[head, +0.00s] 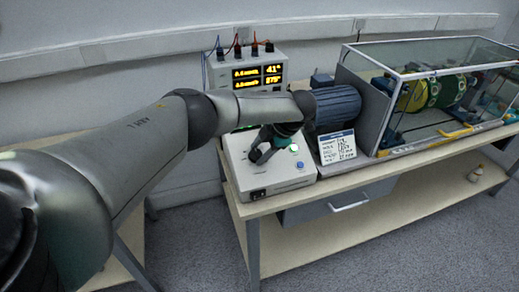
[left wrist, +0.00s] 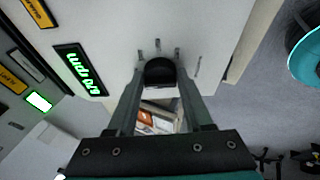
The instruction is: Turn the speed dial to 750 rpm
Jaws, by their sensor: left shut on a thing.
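The speed dial (left wrist: 160,71) is a black round knob on the pale top of the control box, with tick marks around it in the left wrist view. My left gripper (left wrist: 160,88) is shut on it, one finger on each side. In the head view my left gripper (head: 260,152) points down onto the white control box (head: 272,181) and hides the dial. A green-lit rpm display (left wrist: 80,70) is beside the dial in the left wrist view; its digits are sideways and hard to read. My right gripper is not in view.
A blue button (head: 299,165) is on the box. A readout unit (head: 246,75) with amber digits stands behind it. To the right are a blue motor (head: 336,106), an info card (head: 337,147) and a glass-walled enclosure (head: 440,60). The bench (head: 300,201) has a drawer below.

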